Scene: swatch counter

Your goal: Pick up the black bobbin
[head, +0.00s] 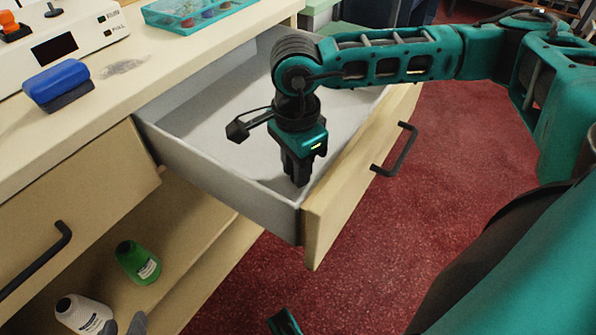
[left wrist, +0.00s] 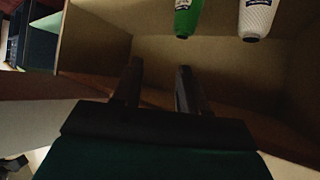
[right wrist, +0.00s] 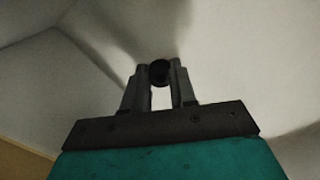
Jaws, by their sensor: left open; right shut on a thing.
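The black bobbin (right wrist: 159,72) shows in the right wrist view as a small dark round thing between the fingertips. My right gripper (right wrist: 160,75) is shut on it. In the head view my right gripper (head: 300,180) points down inside the open drawer, near its front corner; I cannot make out the bobbin there against the dark fingers. My left gripper (left wrist: 158,70) is open and empty in the left wrist view, facing the shelf below the counter.
The grey-lined drawer (head: 215,170) stands pulled out. A green bottle (head: 138,262) and a white bottle (head: 82,314) are on the lower shelf. A blue block-like item (head: 56,82) and a teal tray (head: 165,17) lie on the counter. Red floor is clear beyond the drawer.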

